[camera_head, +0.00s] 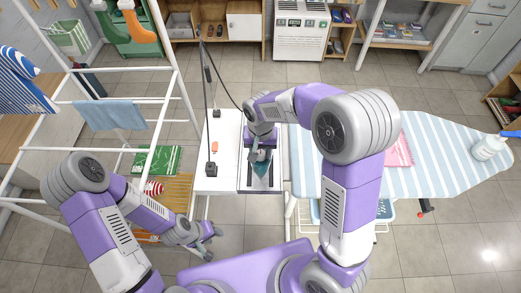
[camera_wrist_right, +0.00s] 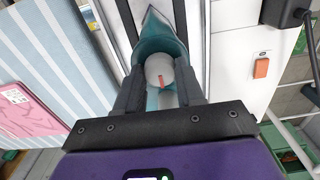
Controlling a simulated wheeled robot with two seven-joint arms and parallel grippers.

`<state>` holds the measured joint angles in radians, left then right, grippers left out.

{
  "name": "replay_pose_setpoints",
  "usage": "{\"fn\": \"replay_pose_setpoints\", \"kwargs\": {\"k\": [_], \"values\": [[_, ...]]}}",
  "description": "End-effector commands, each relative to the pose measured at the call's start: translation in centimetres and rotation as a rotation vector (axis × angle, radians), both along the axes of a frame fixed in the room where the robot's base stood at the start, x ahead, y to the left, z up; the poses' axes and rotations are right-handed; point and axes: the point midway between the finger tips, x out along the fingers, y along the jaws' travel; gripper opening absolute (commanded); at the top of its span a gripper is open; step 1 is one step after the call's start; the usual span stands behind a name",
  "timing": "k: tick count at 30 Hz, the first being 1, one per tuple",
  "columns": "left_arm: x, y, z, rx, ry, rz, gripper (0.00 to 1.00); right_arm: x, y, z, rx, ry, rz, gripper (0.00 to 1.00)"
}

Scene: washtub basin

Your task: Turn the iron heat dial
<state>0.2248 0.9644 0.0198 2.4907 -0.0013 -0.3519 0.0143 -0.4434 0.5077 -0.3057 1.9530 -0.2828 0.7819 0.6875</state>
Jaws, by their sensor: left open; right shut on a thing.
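The teal iron (camera_head: 261,172) rests on the grey plate at the left end of the ironing board. It also shows in the right wrist view (camera_wrist_right: 151,36), pointing away from me. Its round grey heat dial (camera_wrist_right: 160,71) with a red mark sits between the fingers of my right gripper (camera_wrist_right: 161,88). The right gripper is shut on the dial from above; the fingers hide the dial's sides. In the head view the right gripper (camera_head: 262,153) partly covers the iron. My left gripper (camera_head: 208,241) is open and empty at the lower left, away from the iron.
A striped ironing board (camera_head: 445,160) extends right, with a pink cloth (camera_head: 398,150) and a white bottle (camera_head: 487,148) on it. A white stand (camera_head: 220,135) with an orange switch (camera_wrist_right: 261,67) is beside the iron. A white drying rack (camera_head: 100,105) stands at left.

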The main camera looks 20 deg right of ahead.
Motion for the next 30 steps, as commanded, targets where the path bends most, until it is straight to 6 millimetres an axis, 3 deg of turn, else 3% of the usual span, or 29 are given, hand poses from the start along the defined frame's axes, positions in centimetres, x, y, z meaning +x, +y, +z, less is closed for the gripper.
{"fn": "replay_pose_setpoints", "kwargs": {"k": [20,21,25,30], "values": [[0.00,0.00,0.09,0.000,0.000,0.000,0.43,0.04,0.05,0.03,0.001,-0.001,-0.059,0.07],[0.00,0.00,0.09,0.000,0.000,0.000,0.43,0.03,0.04,0.03,0.001,-0.001,-0.059,0.44],[0.00,0.00,0.09,0.000,0.000,0.000,0.43,0.03,0.03,0.03,0.001,-0.001,-0.059,0.63],[0.00,0.00,0.09,0.000,0.000,0.000,0.43,0.02,0.02,0.01,0.001,-0.001,-0.059,0.63]]}}
